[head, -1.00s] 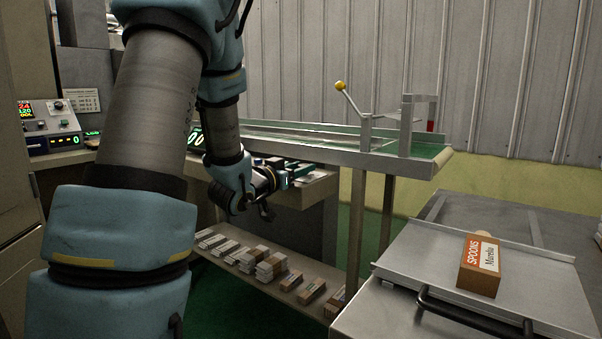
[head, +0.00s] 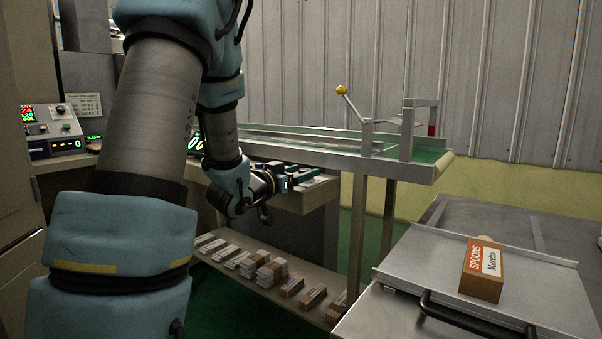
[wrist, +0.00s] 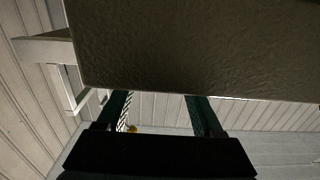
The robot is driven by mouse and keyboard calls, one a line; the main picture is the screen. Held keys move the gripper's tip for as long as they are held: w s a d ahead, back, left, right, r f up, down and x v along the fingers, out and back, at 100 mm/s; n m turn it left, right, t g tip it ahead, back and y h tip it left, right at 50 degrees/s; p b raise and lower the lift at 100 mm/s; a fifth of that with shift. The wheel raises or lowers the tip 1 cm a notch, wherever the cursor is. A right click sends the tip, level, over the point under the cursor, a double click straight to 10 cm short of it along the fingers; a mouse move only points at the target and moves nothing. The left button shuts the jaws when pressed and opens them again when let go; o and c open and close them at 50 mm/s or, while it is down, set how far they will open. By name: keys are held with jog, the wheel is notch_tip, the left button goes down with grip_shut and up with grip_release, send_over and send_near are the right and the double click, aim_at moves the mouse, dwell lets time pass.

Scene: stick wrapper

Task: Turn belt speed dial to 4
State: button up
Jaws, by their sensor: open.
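A control panel (head: 48,128) stands at the far left of the head view, with red and green number displays, small knobs and a lower display reading 0. One dark knob (head: 60,109) shows at its upper right. The dial's number marks are too small to read, and I cannot tell which knob sets belt speed. My gripper (head: 302,176) is open and empty, in front of the conveyor and well to the right of the panel. In the wrist view, its two dark green fingers (wrist: 160,108) stand apart with nothing seen between them.
A conveyor (head: 345,150) with a yellow-ball lever (head: 341,90) stands behind my gripper. A broad dark surface (wrist: 200,50) fills the top of the wrist view, close to the fingers. A low shelf (head: 225,266) holds several small packs. A spoons box (head: 481,283) sits on a metal tray at right.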

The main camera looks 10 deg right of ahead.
jog(key=b+v, duration=0.2)
jog(key=v, duration=0.9)
jog(key=shift+d, duration=0.1)
jog(key=a+f+n+g+y, duration=0.2)
jog(key=a+f+n+y, duration=0.3)
jog(key=a+f+y, duration=0.6)
jog(key=s+f+n+g+y, duration=0.1)
jog(key=s+f+n+g, duration=0.2)
jog(key=s, duration=0.4)
jog(key=s+f+g+y, duration=0.1)
jog(key=s+f+g, duration=0.35)
jog(key=s, duration=0.25)
notch_tip(320, 180, up, 20)
jog(key=g+p, duration=0.1)
jog(key=p, duration=1.8)
jog(key=shift+a+r+p, duration=0.25)
jog(key=shift+a+p, duration=0.15)
